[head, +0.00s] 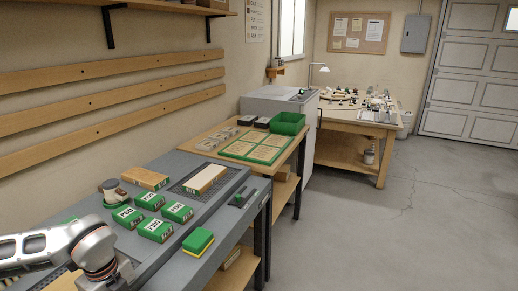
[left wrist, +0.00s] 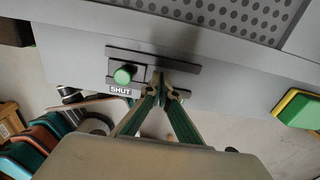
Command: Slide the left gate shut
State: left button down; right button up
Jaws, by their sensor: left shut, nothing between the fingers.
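The gate's dark slide plate (left wrist: 118,69) lies at the left of its dark rails (left wrist: 182,63) in the left wrist view. Its round green knob (left wrist: 124,75) stands just above a label reading SHUT (left wrist: 120,90). My left gripper (left wrist: 163,80) is shut and empty. In the picture its fingertips are close to the right of the plate; I cannot tell whether they touch it. The head view shows a small dark fitting with green on it (head: 242,197) at the bench's right edge. In that view my left arm enters at lower left, with its fingertips hidden. My right gripper is out of view.
The grey bench (head: 220,222) holds several green boxes (head: 155,229), a wooden block (head: 145,178) and a green-and-yellow block (head: 197,241). A perforated panel (left wrist: 240,14) shows at the top of the left wrist view. The floor (head: 380,235) at right is clear.

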pick_arm(q)
notch_tip(320, 180, up, 5)
jog(key=p, duration=0.3)
notch_tip(320, 180, up, 3)
jog(key=shift+f+p, duration=0.2)
jog(key=shift+p, duration=0.25)
